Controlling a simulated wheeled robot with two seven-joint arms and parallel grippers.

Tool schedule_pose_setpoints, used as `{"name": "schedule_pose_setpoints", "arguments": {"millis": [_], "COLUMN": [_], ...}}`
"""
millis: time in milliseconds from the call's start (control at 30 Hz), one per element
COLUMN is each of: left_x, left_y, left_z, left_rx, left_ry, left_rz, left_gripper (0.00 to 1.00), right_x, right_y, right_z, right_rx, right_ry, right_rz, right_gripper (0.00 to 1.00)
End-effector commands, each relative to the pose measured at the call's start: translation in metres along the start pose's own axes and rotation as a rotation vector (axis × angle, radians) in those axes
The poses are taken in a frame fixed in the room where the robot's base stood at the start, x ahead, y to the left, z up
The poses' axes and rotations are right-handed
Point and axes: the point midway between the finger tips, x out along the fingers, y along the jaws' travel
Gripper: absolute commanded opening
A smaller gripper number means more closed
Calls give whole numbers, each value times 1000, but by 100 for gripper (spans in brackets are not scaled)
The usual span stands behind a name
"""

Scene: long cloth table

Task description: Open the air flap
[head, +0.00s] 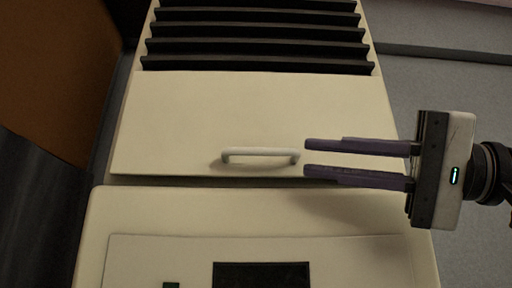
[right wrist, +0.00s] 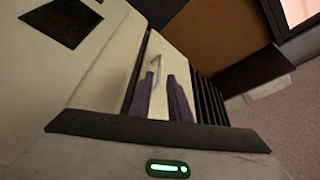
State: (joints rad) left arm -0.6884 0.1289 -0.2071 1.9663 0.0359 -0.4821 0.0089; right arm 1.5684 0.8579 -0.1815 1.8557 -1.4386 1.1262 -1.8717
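The air flap (head: 250,105) is a cream panel with a pale bar handle (head: 260,152) near its lower edge. A narrow gap runs under the panel, and it looks closed. My right gripper (head: 305,157) comes in from the right, with its two purple fingers apart and level. The fingertips are just right of the handle's right end, and nothing shows between them. In the right wrist view the fingers (right wrist: 162,97) point at the flap panel (right wrist: 168,65), with the handle (right wrist: 157,72) ahead between them. My left gripper is not in view.
Dark louvre slats (head: 258,35) lie above the flap. Below it is a cream housing (head: 150,215) with a dark display (head: 261,275). A brown panel (head: 55,70) stands at the left. Grey floor (head: 450,85) shows at the right.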

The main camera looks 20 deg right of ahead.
Motion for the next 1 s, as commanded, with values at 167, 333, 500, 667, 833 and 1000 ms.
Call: {"name": "schedule_pose_setpoints", "arguments": {"millis": [167,333,500,667,833,1000], "left_x": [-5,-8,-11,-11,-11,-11], "left_y": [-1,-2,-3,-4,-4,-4], "left_z": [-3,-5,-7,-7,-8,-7], "left_rx": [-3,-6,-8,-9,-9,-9], "left_ry": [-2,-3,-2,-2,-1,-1], "left_rz": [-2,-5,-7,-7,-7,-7], "left_gripper": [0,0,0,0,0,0], "right_x": [30,62,85,94,96,95], "right_y": [-3,-3,-2,-2,-1,-1], "right_z": [0,0,0,0,1,1], "right_rx": [2,4,5,4,5,5], "right_ry": [-5,-6,-4,-2,-2,-2], "right_rz": [-3,-5,-4,-4,-4,-4], "right_gripper": [17,17,17,17,17,5]}}
